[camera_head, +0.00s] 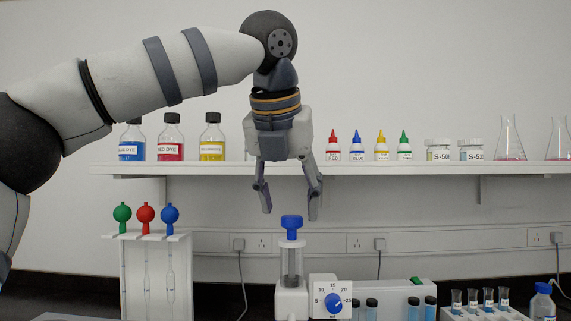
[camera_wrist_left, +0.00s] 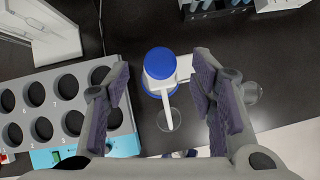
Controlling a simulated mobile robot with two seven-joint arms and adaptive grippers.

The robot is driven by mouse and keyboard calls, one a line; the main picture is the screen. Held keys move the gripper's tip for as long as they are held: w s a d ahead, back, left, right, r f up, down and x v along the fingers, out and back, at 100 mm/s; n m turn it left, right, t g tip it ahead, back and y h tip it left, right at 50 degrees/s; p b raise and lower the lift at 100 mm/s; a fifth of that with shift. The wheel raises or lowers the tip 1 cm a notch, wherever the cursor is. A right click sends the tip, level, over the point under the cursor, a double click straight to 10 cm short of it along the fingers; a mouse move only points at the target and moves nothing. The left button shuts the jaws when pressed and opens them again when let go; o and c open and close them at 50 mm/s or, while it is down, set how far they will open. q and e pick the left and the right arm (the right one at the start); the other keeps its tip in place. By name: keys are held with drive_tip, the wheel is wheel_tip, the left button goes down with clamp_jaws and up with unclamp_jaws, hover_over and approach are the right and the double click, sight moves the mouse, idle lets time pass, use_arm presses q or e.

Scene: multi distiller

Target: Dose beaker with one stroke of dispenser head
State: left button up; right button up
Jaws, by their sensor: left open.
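The dispenser (camera_head: 291,265) stands upright on the bench, with a blue head (camera_head: 291,224) on top. In the left wrist view the blue head (camera_wrist_left: 159,61) lies between my finger lines, with a white spout pointing toward the bottom of the picture. A clear glass beaker (camera_wrist_left: 169,120) shows at the spout's end; it cannot be made out in the head view. My left gripper (camera_head: 289,211) is open, pointing down just above the blue head, one finger to each side, holding nothing. My right gripper is not in view.
A box with a blue dial (camera_head: 334,302) sits right of the dispenser. A pipette stand (camera_head: 155,237) is at left, tube racks at right. A shelf (camera_head: 400,168) with bottles runs behind my gripper. The wrist view shows a holed tray (camera_wrist_left: 45,65) and another glass vessel (camera_wrist_left: 251,93).

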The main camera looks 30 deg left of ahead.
sight(292, 216)
use_arm(q)
drive_tip(key=x, duration=0.4)
drive_tip(key=c, duration=1.2)
drive_tip(key=shift+r, duration=1.95)
